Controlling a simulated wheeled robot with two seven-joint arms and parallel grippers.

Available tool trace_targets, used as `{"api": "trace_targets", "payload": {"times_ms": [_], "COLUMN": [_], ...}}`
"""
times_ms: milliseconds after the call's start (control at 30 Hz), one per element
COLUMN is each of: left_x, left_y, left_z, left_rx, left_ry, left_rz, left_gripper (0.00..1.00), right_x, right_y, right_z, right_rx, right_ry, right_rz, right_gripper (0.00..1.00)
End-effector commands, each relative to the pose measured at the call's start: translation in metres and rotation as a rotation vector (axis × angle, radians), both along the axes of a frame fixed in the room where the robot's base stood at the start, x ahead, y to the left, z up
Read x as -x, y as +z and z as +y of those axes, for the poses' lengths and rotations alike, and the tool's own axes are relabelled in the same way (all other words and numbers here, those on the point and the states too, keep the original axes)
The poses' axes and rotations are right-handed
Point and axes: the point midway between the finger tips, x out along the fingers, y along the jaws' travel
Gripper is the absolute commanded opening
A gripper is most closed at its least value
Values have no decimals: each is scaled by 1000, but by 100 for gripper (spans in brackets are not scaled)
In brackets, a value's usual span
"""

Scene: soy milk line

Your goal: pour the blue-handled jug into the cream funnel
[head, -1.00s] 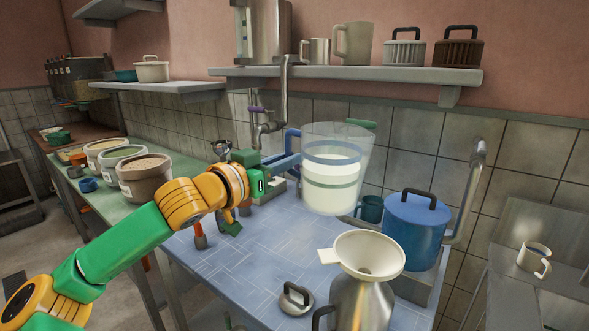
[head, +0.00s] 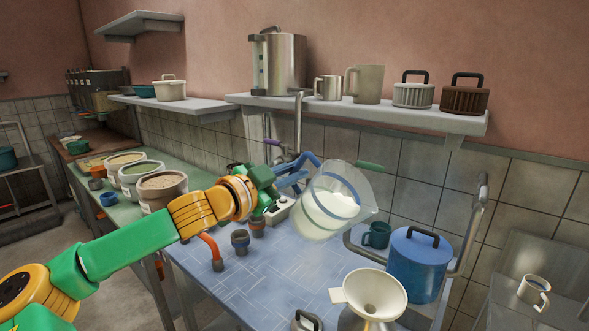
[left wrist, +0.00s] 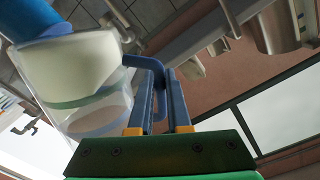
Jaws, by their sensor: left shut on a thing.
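The clear jug (head: 328,205) holds white liquid and has blue and green bands. It hangs above the blue table, tilted to the right, with its rim toward the right. My left gripper (head: 285,180) is shut on its blue handle; the left wrist view also shows the gripper (left wrist: 165,110) closed around the handle and the jug (left wrist: 85,85) beside it. The cream funnel (head: 370,294) sits in the mouth of a metal container (head: 355,320) at the front, below and right of the jug. No liquid is seen leaving the jug. My right gripper does not show.
A blue lidded pot (head: 418,268) and a teal mug (head: 377,235) stand right of the jug, near a metal rail. A faucet (head: 297,130) rises behind the jug. A grey lid (head: 306,320) lies left of the funnel. The table's middle is clear.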

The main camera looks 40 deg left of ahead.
Motion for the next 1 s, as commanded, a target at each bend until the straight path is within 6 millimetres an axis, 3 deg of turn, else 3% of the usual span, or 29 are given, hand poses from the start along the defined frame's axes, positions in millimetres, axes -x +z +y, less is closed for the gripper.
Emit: {"api": "trace_targets", "payload": {"times_ms": [33,133,600,1000], "left_x": [0,0,6,7], "left_y": [10,6,23,23], "left_z": [1,0,-17,-20], "left_rx": [-27,-43,-287,-335], "left_ry": [1,0,-1,0], "left_rz": [-3,-4,-12,-13], "left_gripper": [0,0,0,0], "right_x": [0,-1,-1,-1], "right_y": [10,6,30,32], "right_z": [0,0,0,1], "right_rx": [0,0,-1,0], "right_ry": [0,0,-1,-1], "right_rz": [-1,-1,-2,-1], "right_gripper": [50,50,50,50]}}
